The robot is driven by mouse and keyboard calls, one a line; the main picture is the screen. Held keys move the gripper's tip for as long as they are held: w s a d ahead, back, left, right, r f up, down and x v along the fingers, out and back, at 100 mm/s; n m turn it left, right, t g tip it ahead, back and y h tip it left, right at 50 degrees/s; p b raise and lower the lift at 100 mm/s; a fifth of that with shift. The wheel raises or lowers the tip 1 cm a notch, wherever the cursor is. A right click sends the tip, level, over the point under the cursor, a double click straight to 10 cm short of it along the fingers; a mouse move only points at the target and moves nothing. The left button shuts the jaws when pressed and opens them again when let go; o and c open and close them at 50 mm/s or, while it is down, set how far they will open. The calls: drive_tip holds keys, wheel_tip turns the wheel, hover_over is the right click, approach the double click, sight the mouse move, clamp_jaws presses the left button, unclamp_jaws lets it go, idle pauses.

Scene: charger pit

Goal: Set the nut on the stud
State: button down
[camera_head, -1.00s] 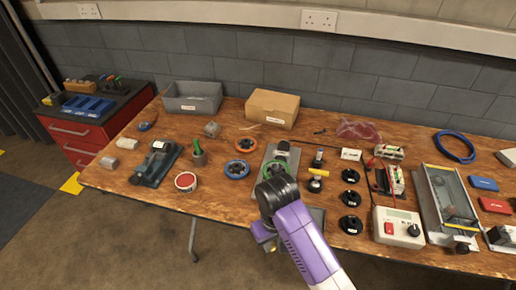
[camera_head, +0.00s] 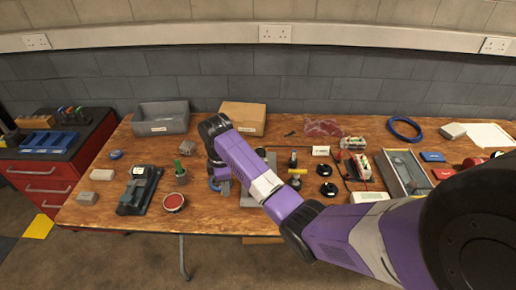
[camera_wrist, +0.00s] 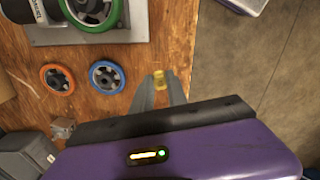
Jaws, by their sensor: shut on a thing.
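My gripper (camera_wrist: 160,88) is shut on a small yellow nut (camera_wrist: 159,77), held between the fingertips in the wrist view. A green-rimmed wheel (camera_wrist: 115,18) sits on a grey plate (camera_wrist: 145,22) at the upper left of that view, apart from the nut. I cannot clearly make out a stud; the wheel's hub is cut by the frame edge. In the head view my arm hides the green wheel and the nut.
An orange wheel (camera_wrist: 45,86) and a blue wheel (camera_wrist: 92,86) lie on the wooden bench (camera_wrist: 28,110). A grey bin (camera_head: 161,118) and a cardboard box (camera_head: 243,116) stand at the back. The bench edge and floor (camera_wrist: 240,70) lie right of the gripper in the wrist view.

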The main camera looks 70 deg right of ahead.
drive_tip(key=s+d+r+n, duration=0.1)
drive_tip(key=s+d, duration=0.1)
drive_tip(key=d, duration=0.3)
drive_tip(key=s+d+r+n+p, duration=0.1)
drive_tip(key=s+d+r, duration=0.1)
drive_tip(key=d, duration=0.2)
drive_tip(key=s+d+r+n+p, duration=0.1)
drive_tip(key=s+d+r, duration=0.1)
drive_tip(key=d, duration=0.3)
drive_tip(key=shift+s+d+n, duration=0.15)
drive_tip(key=shift+d+n, duration=0.15)
drive_tip(key=shift+d, duration=0.05)
drive_tip(key=shift+s+d+f, duration=0.1)
drive_tip(key=shift+f, duration=0.1)
drive_tip(key=shift+f+b, duration=1.6)
drive_tip(key=shift+f, duration=0.5)
drive_tip(key=shift+f+b, duration=0.5)
drive_tip(key=shift+f, duration=0.85)
drive_tip(key=c, duration=1.2)
unclamp_jaws()
drive_tip(key=shift+c, duration=0.2)
drive_tip(key=shift+r+b, duration=0.5)
drive_tip(key=shift+r, duration=3.45)
